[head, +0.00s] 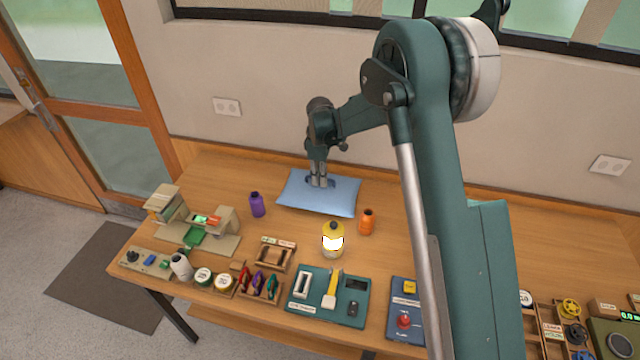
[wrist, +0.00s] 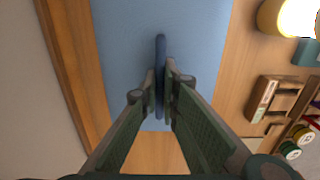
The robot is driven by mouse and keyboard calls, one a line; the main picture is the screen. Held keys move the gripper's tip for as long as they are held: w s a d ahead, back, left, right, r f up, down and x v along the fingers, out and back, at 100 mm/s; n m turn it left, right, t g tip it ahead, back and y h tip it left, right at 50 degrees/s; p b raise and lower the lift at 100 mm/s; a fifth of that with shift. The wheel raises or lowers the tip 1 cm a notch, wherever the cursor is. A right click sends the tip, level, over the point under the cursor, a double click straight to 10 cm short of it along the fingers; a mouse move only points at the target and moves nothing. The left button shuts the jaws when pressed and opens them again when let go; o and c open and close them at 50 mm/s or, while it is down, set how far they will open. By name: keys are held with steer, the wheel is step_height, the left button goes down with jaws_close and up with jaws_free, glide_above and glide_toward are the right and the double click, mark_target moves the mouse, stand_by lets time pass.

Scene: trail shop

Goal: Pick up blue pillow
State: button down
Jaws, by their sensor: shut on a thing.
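The blue pillow (head: 330,204) lies on the wooden table near its back edge, below the wall. My gripper (head: 319,182) reaches down onto the middle of the pillow. In the wrist view, my gripper (wrist: 161,85) is shut on a darker blue pinched ridge of the pillow (wrist: 200,30), which stands up between the fingertips. The pillow appears to rest on the table; I cannot tell any lift.
A purple bottle (head: 257,204) stands left of the pillow. An orange bottle (head: 366,221) and a yellow-topped container (head: 333,238) stand in front of it. Trays and small gear crowd the front of the table (head: 215,167). The wall (head: 270,60) is close behind.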

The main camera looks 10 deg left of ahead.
step_height(320, 180, up, 8)
stand_by(0.5)
